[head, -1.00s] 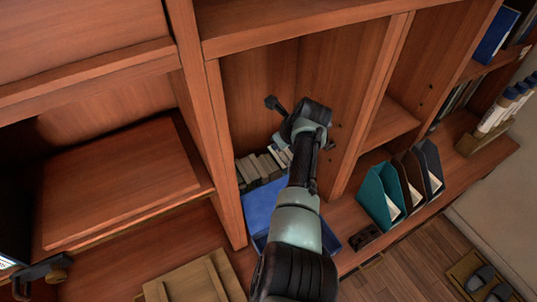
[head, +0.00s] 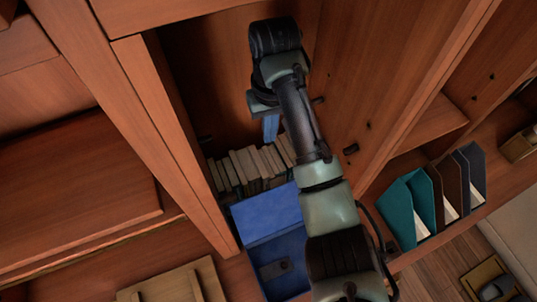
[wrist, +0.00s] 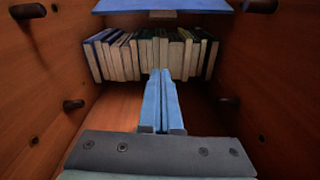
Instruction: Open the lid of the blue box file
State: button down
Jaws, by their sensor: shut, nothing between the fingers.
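The blue box file (head: 288,252) sits low in the tall wooden compartment, in front of a row of books. Its lid (head: 265,213) appears raised, leaning back towards the books. The darker tray below shows a dark clip-like fitting. The right side is partly hidden by my arm. In the wrist view a blue panel (wrist: 200,5) with a grey patch, apparently the lid, crosses the top edge. My gripper (head: 271,140) is above the books, behind the box file and apart from it. Its blue fingers are together and empty in the wrist view (wrist: 160,75).
Upright books (head: 250,165) line the compartment's back. Wooden side walls carry dark pegs (wrist: 74,105) and stand close on both sides. Teal and dark magazine files (head: 410,210) stand to the right. A wooden crate (head: 175,285) is at lower left.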

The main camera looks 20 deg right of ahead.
jog(key=shift+n, duration=0.6)
jog(key=f+b, duration=0.1)
jog(key=f, duration=0.2)
jog(key=f+b, duration=0.1)
jog(key=f, duration=0.2)
jog(key=f+b, duration=0.1)
jog(key=f, duration=0.2)
jog(key=shift+s+a+b, duration=0.25)
jog(key=shift+b, duration=0.15)
jog(key=shift+s+d+r+p, duration=0.1)
jog(key=shift+s+r+p, duration=0.05)
jog(key=shift+s+p, duration=1.4)
jog(key=shift+s+b, duration=0.3)
jog(key=shift+b, duration=0.05)
